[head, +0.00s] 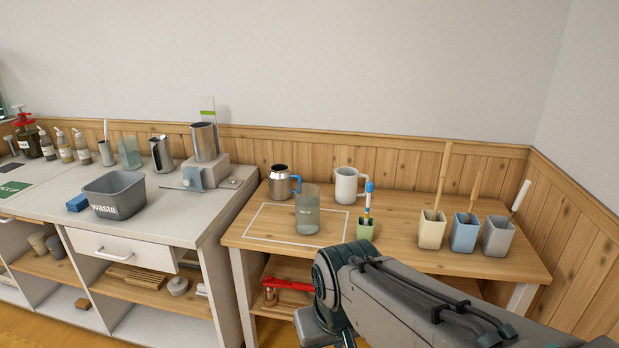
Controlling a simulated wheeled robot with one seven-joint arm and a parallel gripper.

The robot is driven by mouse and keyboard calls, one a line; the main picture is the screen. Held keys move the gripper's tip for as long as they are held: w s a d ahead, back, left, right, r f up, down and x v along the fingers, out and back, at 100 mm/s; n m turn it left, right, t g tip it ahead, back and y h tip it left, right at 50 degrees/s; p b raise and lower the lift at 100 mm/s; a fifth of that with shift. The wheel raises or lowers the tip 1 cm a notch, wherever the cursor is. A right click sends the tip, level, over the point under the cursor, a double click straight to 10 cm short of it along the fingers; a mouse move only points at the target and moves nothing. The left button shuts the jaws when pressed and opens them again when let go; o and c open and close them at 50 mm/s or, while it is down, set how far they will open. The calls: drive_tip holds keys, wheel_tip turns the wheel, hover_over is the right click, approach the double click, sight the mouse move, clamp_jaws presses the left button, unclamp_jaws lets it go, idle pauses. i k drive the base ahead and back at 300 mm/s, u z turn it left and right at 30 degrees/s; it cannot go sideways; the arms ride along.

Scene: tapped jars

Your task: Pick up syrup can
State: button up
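No can in view carries a readable syrup label, so I cannot tell for sure which one is the syrup can. A squat steel can (279,184) with a dark opening and a blue handle on its right stands upright at the back of the wooden table (400,262). A clear glass jar (307,215) stands in front, between the two. My arm enters from the lower right, in front of the table; my gripper is out of view.
A small green pot (365,229) holds a blue-topped brush. Yellow (432,231), blue (463,236) and grey (497,238) pots with tools stand at right. A white outline marks the table's left. The left counter holds a waste bin (115,197) and a tapped steel vessel (204,143).

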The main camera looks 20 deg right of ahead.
sight(280, 177)
drive_tip(key=z, duration=0.2)
drive_tip(key=i, duration=1.55)
drive_tip(key=u, duration=0.9)
